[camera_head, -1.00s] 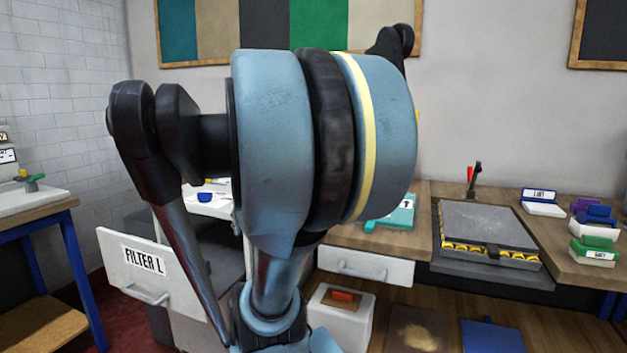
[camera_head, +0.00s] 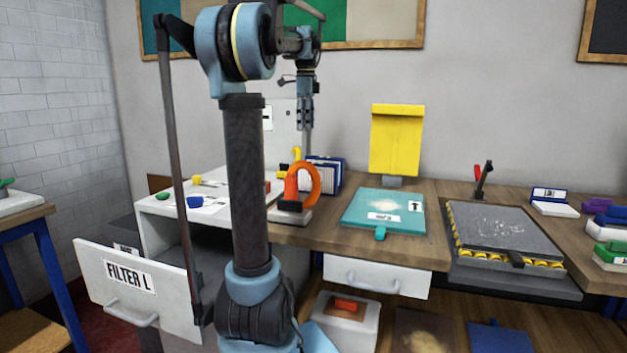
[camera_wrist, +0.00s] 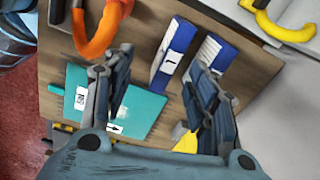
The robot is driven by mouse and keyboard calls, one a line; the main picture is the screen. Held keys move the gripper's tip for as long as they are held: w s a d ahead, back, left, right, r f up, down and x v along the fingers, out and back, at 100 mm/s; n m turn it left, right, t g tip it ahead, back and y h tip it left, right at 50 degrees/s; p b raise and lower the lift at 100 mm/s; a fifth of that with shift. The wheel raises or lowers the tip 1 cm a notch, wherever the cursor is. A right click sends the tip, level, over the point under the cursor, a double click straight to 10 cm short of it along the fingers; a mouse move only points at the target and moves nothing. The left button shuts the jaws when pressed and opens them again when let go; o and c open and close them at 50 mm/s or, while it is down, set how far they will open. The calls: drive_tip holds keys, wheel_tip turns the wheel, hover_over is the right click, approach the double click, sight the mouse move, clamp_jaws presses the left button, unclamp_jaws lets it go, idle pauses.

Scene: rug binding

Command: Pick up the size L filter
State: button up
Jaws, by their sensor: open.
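My gripper (camera_head: 306,120) hangs fingers-down over the back left of the wooden worktop. In the wrist view it (camera_wrist: 158,88) is open and empty. Blue-framed pieces with white ribbed sides (camera_head: 324,172) stand on the worktop below and right of it. They look like filters. In the wrist view, one piece (camera_wrist: 172,55) with a white label lies beyond the space between the fingers. A second piece (camera_wrist: 208,52) is partly hidden by the right finger. Their size marks are too small to read. A drawer front labelled "FILTER L" (camera_head: 130,278) stands pulled out at the left.
An orange hooked tool (camera_head: 300,190) stands left of the blue pieces. A teal case (camera_head: 385,212) and an upright yellow panel (camera_head: 396,140) are to the right. A grey roller-edged plate (camera_head: 505,230) lies farther right. A white wall panel (camera_head: 285,130) stands behind.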

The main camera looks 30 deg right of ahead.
drive_tip(key=w+d+r+m, duration=0.1)
drive_tip(key=d+m, duration=0.1)
drive_tip(key=d, duration=0.2)
approach(317, 163)
drive_tip(key=f, duration=0.1)
drive_tip(key=w+f, duration=0.1)
drive_tip(key=f, duration=0.3)
drive_tip(key=shift+w+f, duration=0.1)
drive_tip(key=shift+w, duration=0.2)
drive_tip(key=shift+s+d+f, duration=0.1)
drive_tip(key=shift+s+f, duration=0.05)
drive_tip(key=shift+f, duration=0.7)
drive_tip(key=shift+s+d+f, duration=0.1)
drive_tip(key=shift+s+f, duration=0.05)
drive_tip(key=shift+f, duration=0.75)
drive_tip(key=shift+s+d+f, duration=0.1)
drive_tip(key=shift+f, duration=0.75)
clamp_jaws()
